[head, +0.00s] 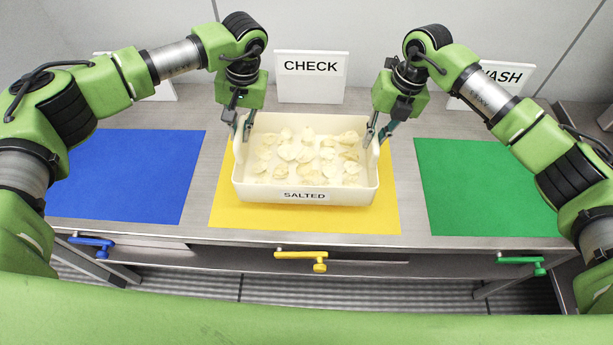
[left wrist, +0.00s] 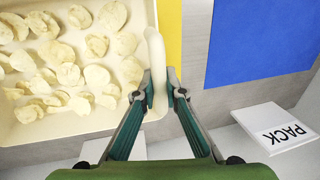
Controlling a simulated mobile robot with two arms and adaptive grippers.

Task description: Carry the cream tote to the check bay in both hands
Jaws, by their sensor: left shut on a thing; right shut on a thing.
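The cream tote (head: 306,206), labelled SALTED and holding many chips, is over the yellow mat (head: 390,215) in front of the CHECK sign (head: 312,76). I cannot tell whether it rests on the mat or hangs just above it. My left gripper (head: 241,128) is shut on the tote's left side wall. The left wrist view also shows the left fingers (left wrist: 162,82) either side of the tote's raised rim (left wrist: 156,65). My right gripper (head: 378,133) is shut on the tote's right side wall.
A blue mat (head: 125,175) lies to the left and a green mat (head: 490,185) to the right, both bare. The PACK sign (left wrist: 278,130) and WASH sign (head: 500,78) stand behind. Blue, yellow and green handles (head: 318,262) line the counter's front.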

